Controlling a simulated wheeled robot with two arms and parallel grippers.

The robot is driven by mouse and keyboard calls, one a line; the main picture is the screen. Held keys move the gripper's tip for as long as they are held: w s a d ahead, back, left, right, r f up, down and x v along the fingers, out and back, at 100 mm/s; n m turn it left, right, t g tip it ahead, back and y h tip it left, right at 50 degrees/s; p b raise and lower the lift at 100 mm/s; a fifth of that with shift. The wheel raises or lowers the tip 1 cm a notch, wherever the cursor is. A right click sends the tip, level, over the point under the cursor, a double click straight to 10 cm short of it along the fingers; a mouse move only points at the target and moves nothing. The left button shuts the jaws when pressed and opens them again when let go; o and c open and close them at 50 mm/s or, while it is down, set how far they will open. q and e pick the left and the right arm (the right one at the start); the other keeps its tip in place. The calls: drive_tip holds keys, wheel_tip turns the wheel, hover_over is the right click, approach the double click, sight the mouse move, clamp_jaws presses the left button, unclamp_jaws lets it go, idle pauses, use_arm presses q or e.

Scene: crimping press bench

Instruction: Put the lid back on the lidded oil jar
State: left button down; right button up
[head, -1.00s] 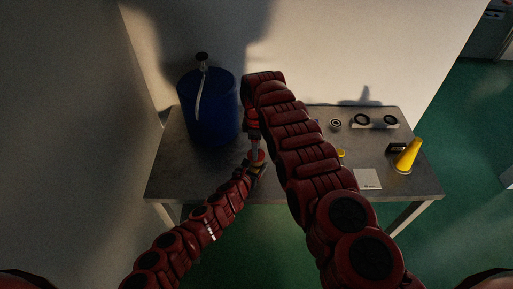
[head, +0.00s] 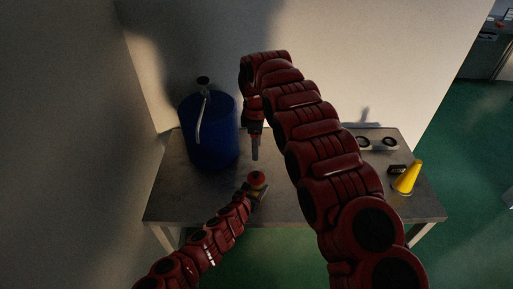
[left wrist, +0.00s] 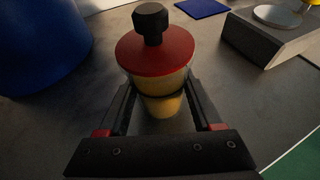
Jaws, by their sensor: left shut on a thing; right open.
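The oil jar shows in the left wrist view as a yellowish body (left wrist: 166,104) with a dark band. Its red lid (left wrist: 155,54), with a black knob, sits on top of the jar and looks about level. In the head view the red lid (head: 257,177) shows near the table's front edge. My left gripper (left wrist: 162,100) is shut around the jar's body, a finger on each side. My right gripper (head: 255,156) is open and empty, pointing down above the lid and apart from it.
A blue drum (head: 208,135) with a pump spout stands behind left on the metal table (head: 180,200). A yellow cone (head: 408,177) stands at the right, near black rings (head: 389,143). A grey block (left wrist: 265,38) and a blue square (left wrist: 202,8) lie behind the jar.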

sight(253, 191)
use_arm(q)
unclamp_jaws()
drive_tip(key=shift+b+v, duration=0.6)
drive_tip(key=shift+v, duration=0.25)
drive_tip(key=v, duration=0.4)
drive_tip(key=shift+s+a, duration=0.15)
drive_tip(key=p+v, duration=0.2)
drive_tip(key=v, duration=0.9)
drive_tip(key=shift+s+p, duration=0.2)
drive_tip(key=shift+p, duration=0.2)
